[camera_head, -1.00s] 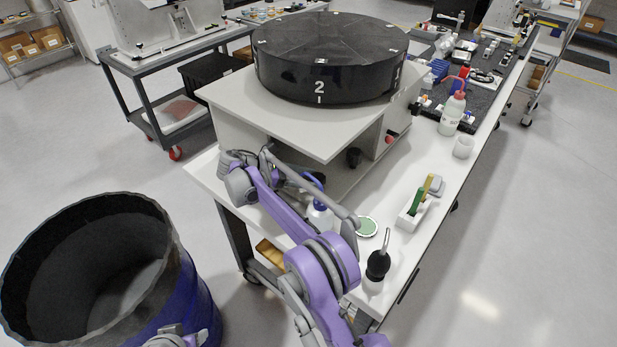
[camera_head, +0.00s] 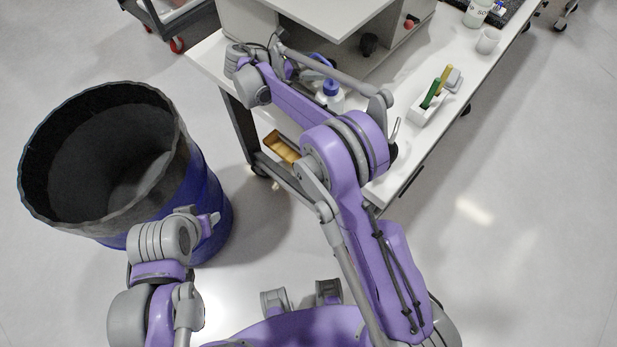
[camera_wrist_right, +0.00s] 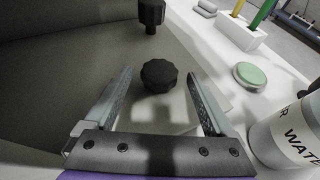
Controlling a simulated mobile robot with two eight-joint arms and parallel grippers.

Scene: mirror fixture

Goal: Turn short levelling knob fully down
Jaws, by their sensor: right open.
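In the right wrist view, a short black lobed knob (camera_wrist_right: 160,75) sits low on a pale grey surface. A taller black knob (camera_wrist_right: 151,14) stands beyond it, cut off by the top edge. My right gripper (camera_wrist_right: 159,88) is open, one finger on each side of the short knob, with visible gaps and nothing gripped. In the head view my right arm reaches to the grey fixture (camera_head: 335,28); its fingers and the short knob cannot be made out there. My left gripper (camera_head: 207,218) is by the blue barrel, its fingers unclear.
A bottle with a blue cap (camera_head: 331,92) stands close by my right arm, and its label (camera_wrist_right: 298,125) is close to the right finger. A green disc (camera_wrist_right: 250,75) and a white holder (camera_head: 430,108) are on the bench. An open blue barrel (camera_head: 205,185) stands at left.

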